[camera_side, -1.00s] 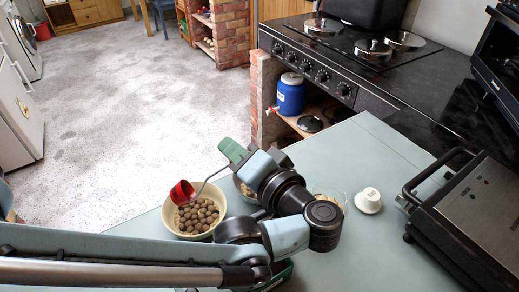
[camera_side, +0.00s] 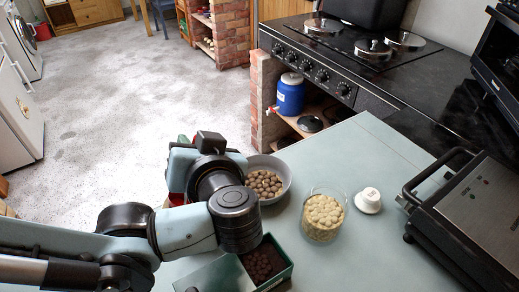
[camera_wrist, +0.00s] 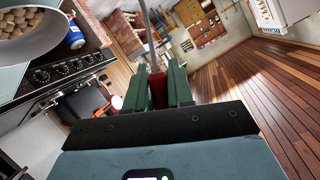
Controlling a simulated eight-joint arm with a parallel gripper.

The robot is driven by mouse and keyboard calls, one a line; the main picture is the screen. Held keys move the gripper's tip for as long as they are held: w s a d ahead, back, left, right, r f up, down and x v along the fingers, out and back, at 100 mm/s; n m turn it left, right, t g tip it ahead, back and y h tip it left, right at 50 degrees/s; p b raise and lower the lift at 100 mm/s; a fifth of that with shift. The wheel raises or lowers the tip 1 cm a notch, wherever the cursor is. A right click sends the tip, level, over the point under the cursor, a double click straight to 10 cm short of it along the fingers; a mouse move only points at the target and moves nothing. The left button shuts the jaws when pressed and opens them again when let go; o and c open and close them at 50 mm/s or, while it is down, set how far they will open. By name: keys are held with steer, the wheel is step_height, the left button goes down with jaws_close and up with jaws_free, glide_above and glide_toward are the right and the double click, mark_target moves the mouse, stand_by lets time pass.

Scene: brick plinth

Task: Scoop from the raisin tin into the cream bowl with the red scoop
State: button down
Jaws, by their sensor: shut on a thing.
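My gripper (camera_wrist: 159,90) is shut on the red handle of the scoop (camera_wrist: 158,88), and its metal rod runs up out of the wrist view. In the side view a bit of red (camera_side: 176,199) shows beside my wrist; the scoop's cup and contents cannot be made out. The green tin (camera_side: 281,277) of small dark raisins stands at the front of the table, right of and nearer than my wrist, partly covered by my arm. The cream bowl cannot be seen in the side view, where my arm covers its earlier place.
A grey bowl (camera_side: 284,193) of tan balls stands just right of my wrist. A black grill press (camera_side: 470,215) fills the right edge.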

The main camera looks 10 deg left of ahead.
steer(key=shift+s+a+r+n+t+h+b, duration=0.15)
steer(key=shift+s+a+r+n+h, duration=0.2)
steer(key=shift+a+n, duration=0.3)
steer(key=shift+s+a+r+n+t+h+b, duration=0.1)
steer(key=shift+s+a+r+n+t+h, duration=0.15)
steer(key=shift+s+a+n, duration=0.35)
steer(key=shift+s+a+r+n+t+h+b, duration=0.15)
steer(key=shift+s+a+n+h, duration=0.2)
steer(key=shift+a, duration=0.5)
steer(key=shift+w, duration=0.1)
